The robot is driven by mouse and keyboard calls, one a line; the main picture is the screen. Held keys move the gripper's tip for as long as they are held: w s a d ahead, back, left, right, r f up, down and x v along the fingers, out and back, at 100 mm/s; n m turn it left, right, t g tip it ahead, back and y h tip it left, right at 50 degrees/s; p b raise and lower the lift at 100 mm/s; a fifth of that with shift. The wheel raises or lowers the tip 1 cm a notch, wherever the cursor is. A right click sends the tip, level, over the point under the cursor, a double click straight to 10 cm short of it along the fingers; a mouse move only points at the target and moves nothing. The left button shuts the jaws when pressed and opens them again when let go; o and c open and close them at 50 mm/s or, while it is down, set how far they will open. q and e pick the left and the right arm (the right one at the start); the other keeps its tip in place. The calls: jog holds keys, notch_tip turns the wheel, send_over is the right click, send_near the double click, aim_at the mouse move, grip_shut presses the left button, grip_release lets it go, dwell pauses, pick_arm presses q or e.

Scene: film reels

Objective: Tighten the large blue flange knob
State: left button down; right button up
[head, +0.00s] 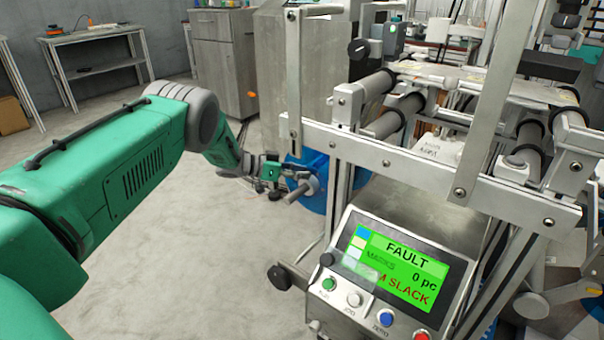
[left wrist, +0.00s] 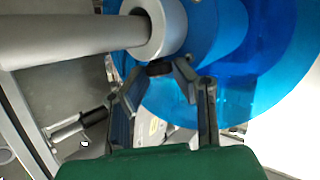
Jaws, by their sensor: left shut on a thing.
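The large blue flange (head: 317,162) stands on the far side of the machine frame in the head view, partly hidden by the frame. In the left wrist view the blue flange (left wrist: 275,60) is a see-through disc behind a grey collar (left wrist: 170,28) on a thick shaft (left wrist: 70,38). A small black knob (left wrist: 158,68) sits at the underside of the collar. My left gripper (head: 284,176) reaches the flange's hub from the left. In the wrist view my left gripper (left wrist: 158,80) is shut on the knob, one finger on each side. My right gripper is out of view.
A control panel (head: 385,270) reading FAULT and SLACK stands at the front. The metal frame (head: 400,160) with rollers stands close right of my left gripper. A grey cabinet (head: 225,60) and a bench (head: 95,35) are behind. The floor at left is clear.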

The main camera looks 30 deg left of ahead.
pick_arm(q)
jog(key=c, duration=1.3)
grip_release()
jog(key=shift+s+a+f, duration=0.1)
jog(key=shift+f, duration=0.15)
jog(key=shift+r, duration=0.1)
jog(key=shift+f+v, duration=0.2)
jog(key=shift+v, duration=3.75)
jog(key=shift+a, duration=0.15)
